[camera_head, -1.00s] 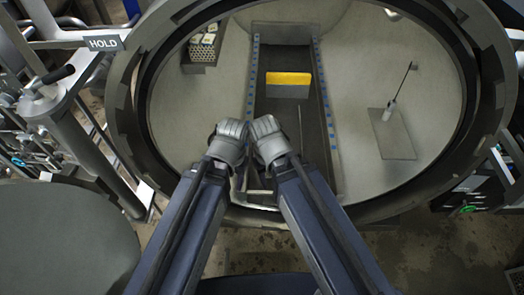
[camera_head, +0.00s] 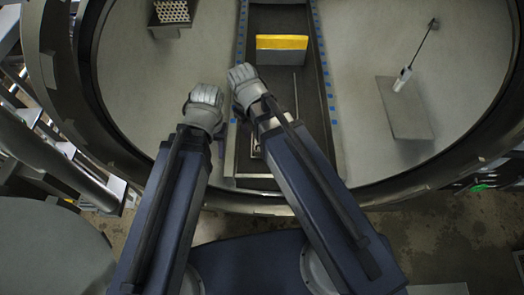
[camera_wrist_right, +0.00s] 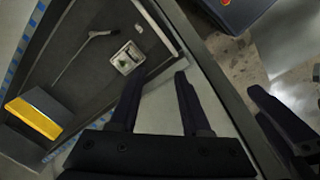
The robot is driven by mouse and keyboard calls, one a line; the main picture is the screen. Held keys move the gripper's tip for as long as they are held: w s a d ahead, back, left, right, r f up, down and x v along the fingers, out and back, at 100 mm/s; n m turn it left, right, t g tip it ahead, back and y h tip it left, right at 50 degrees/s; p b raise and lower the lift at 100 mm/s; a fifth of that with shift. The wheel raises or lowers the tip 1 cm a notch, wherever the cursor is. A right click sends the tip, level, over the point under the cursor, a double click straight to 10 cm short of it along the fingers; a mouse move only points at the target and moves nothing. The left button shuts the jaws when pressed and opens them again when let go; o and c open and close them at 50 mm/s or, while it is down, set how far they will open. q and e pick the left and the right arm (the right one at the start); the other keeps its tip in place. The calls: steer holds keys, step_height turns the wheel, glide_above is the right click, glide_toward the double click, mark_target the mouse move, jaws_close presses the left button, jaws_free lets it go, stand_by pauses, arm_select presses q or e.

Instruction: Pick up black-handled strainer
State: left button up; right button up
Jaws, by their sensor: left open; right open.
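No strainer can be made out for certain. A long thin tool with a dark upper end and a pale lower part (camera_head: 403,79) leans over a grey plate at the right in the head view. A thin rod (camera_head: 295,95) lies on the dark central tray, and it also shows in the right wrist view (camera_wrist_right: 77,60). My left gripper (camera_head: 206,97) is over the chamber's near part, its fingers hard to make out. My right gripper (camera_head: 242,76) is beside it, over the tray's left edge. Its fingers (camera_wrist_right: 158,76) are open and empty in the right wrist view, apart from the rod.
A yellow-topped grey block (camera_head: 282,49) sits farther back on the tray (camera_head: 275,18). A small pale square item (camera_wrist_right: 128,58) lies near the rod. A perforated block (camera_head: 172,12) stands at left, the grey plate (camera_head: 405,118) at right. The round chamber rim (camera_head: 385,195) curves around the near side.

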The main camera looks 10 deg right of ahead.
steer(key=w+d+f+n+b, duration=0.2)
steer(key=w+f+b, duration=0.4)
steer(key=f+b, duration=0.7)
steer(key=w+d+f+n+t+b, duration=0.1)
steer(key=w+f+n+b, duration=0.3)
steer(key=f+b, duration=0.9)
steer(key=w+d+f+n+b, duration=0.2)
steer(key=w+d+f+b, duration=0.2)
steer(key=f+b, duration=0.9)
steer(key=shift+w+d+f+n+t+y+b, duration=0.1)
steer(key=shift+w+f+n+t+y+b, duration=0.25)
steer(key=shift+w+f, duration=1.4)
steer(key=shift+w+r, duration=0.1)
steer(key=shift+r, duration=0.1)
jaws_close()
